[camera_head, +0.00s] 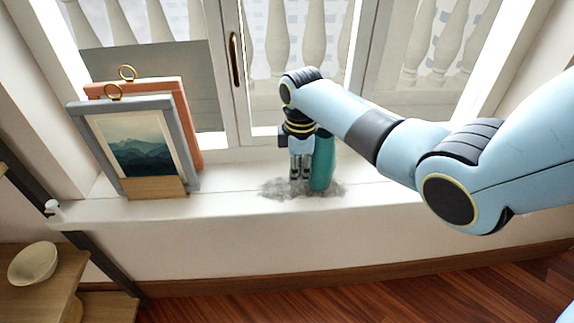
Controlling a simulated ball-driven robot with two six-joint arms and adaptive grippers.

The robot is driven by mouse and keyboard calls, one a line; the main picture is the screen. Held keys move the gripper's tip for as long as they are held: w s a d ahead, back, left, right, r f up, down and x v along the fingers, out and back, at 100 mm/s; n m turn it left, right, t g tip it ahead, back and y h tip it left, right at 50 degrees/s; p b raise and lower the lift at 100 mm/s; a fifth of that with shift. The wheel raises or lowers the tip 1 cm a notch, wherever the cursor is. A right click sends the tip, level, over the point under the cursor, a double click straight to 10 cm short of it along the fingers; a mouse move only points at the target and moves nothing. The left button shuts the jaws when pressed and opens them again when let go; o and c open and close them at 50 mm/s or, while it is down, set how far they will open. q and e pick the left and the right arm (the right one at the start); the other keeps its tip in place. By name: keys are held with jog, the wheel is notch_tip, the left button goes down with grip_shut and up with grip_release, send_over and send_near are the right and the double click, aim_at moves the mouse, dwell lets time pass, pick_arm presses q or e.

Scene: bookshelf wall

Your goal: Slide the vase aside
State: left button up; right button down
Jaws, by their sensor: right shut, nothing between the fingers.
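The vase (322,163) is a teal upright cylinder on the white window sill, near the middle of the view. My right gripper (299,177) is shut and points down just left of the vase, with nothing between its fingers. The gripper looks very close to the vase's left side, but I cannot tell whether they touch. My right arm comes in from the right and hides the top of the vase. A grey, dusty-looking patch (277,188) lies on the sill around the foot of the vase and under the gripper. My left gripper is not in view.
Two picture frames, one grey (109,166) and one orange (188,125), lean at the sill's left. The window (236,60) with a handle stands behind. A wooden shelf with a cream bowl (33,263) is at lower left. The sill (237,180) is bare between frames and gripper.

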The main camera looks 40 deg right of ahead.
jog(key=s+d+p, duration=0.1)
jog(key=s+d, duration=0.1)
jog(key=d, duration=0.1)
jog(key=s+d+p, duration=0.2)
jog(key=d, duration=0.2)
jog(key=s+d+p, duration=0.1)
jog(key=s+d, duration=0.2)
jog(key=d, duration=0.1)
jog(key=shift+d+r+p, duration=0.25)
jog(key=shift+r+p, duration=0.05)
jog(key=shift+p, duration=0.05)
jog(key=s+d, duration=0.2)
jog(key=d, duration=0.1)
jog(key=s+d, duration=0.2)
jog(key=d, duration=0.1)
jog(key=s+d, duration=0.2)
jog(key=d, duration=0.1)
jog(key=shift+d+f, duration=0.2)
jog(key=shift+d, duration=0.1)
jog(key=shift+p, duration=0.3)
